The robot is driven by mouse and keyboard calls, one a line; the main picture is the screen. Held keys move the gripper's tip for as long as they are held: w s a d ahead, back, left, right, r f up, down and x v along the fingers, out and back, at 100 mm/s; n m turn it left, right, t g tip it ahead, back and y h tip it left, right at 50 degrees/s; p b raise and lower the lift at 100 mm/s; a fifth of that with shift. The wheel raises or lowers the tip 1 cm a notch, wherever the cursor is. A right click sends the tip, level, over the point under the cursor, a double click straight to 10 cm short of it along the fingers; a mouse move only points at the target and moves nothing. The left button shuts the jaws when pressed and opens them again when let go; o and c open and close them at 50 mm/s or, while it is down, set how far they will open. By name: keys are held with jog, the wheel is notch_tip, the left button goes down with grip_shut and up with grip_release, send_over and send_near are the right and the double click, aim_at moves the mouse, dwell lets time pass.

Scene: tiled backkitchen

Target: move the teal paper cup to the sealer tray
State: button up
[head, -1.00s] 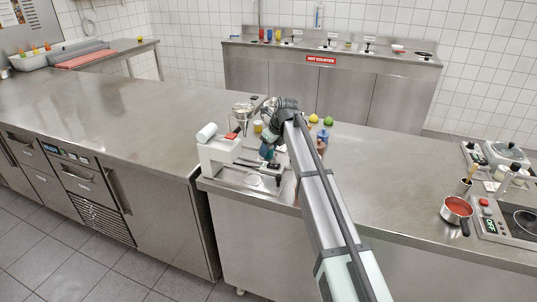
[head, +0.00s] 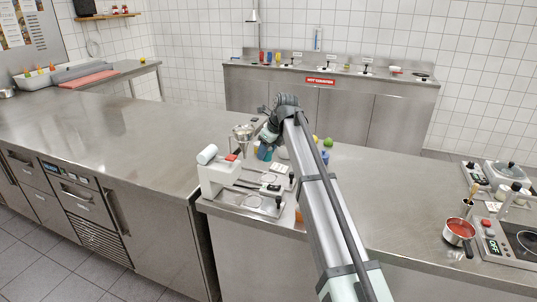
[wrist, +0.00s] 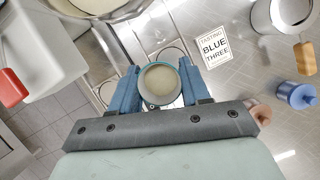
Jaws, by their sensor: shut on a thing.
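The teal paper cup (wrist: 160,84) is between the two blue fingers of my gripper (wrist: 160,80) in the wrist view, seen from above with its teal rim and pale inside. My gripper is shut on it. In the head view, the cup (head: 264,152) is small and partly hidden by my gripper, beyond the white sealer (head: 218,176). The metal sealer tray (head: 240,207) lies at the sealer's base. Round rings show under and beside the cup in the wrist view; I cannot tell the cup's height above them.
A metal funnel or bowl (head: 242,132) stands close left of my gripper. A sign card (wrist: 214,46), a metal container (wrist: 284,14) and a blue object (wrist: 297,95) are on the right in the wrist view. A red-filled pan (head: 459,231) is far right; the counter between is clear.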

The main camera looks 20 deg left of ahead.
jog(key=s+f+n, duration=0.1)
jog(key=s, duration=0.3)
jog(key=s+f+n+g, duration=0.1)
jog(key=s+f+n, duration=0.1)
jog(key=s, duration=0.2)
jog(key=s+f+n+g, duration=0.1)
jog(key=s+f+n, duration=0.1)
jog(key=s, duration=0.2)
jog(key=shift+s+d, duration=0.1)
jog(key=shift+s, duration=0.3)
jog(key=shift+s+f, duration=0.1)
jog(key=shift+f, duration=1.7)
jog(key=shift+f, duration=0.2)
jog(key=o, duration=1.2)
jog(key=shift+o, duration=0.4)
jog(key=shift+o, duration=1.3)
